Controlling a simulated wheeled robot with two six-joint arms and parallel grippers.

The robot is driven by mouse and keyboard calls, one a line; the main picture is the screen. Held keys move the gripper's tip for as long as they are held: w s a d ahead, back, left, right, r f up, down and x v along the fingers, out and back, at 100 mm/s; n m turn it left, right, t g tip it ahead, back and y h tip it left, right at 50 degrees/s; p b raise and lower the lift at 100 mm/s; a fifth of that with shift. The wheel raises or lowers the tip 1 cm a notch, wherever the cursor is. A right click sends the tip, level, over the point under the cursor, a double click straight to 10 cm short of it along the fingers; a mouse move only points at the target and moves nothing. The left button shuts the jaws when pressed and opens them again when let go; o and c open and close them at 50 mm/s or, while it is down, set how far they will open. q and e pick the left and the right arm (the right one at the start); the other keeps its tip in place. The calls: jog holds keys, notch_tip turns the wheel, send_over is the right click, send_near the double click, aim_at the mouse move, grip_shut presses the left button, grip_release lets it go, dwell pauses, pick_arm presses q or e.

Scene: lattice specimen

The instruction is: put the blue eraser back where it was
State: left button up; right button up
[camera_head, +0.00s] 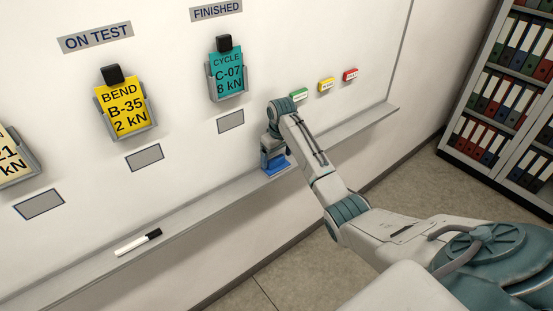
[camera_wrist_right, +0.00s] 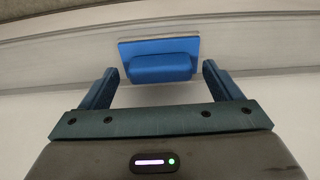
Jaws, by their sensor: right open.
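The blue eraser (camera_head: 277,165) sits on the ledge under the board, right of the middle of its length in the head view. In the right wrist view the blue eraser (camera_wrist_right: 160,66) shows as a blue block on a wider blue base, against the pale ledge. My right gripper (camera_head: 271,155) is at the eraser in the head view and hides part of it. In the wrist view the right gripper (camera_wrist_right: 160,76) is open, with one finger to each side of the eraser and a gap on both sides. My left gripper is not in view.
A black-and-white marker (camera_head: 138,241) lies on the ledge (camera_head: 215,198) to the left. Card holders with a yellow card (camera_head: 123,106) and a teal card (camera_head: 227,75) hang on the board. Green, yellow and red magnets (camera_head: 326,85) are above the ledge. A binder shelf (camera_head: 497,95) stands right.

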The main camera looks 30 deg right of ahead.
aim_at(279, 168)
notch_tip(279, 168, up, 11)
jog(key=s+b, duration=0.1)
jog(key=shift+s+f, duration=0.15)
jog(key=shift+f, duration=0.05)
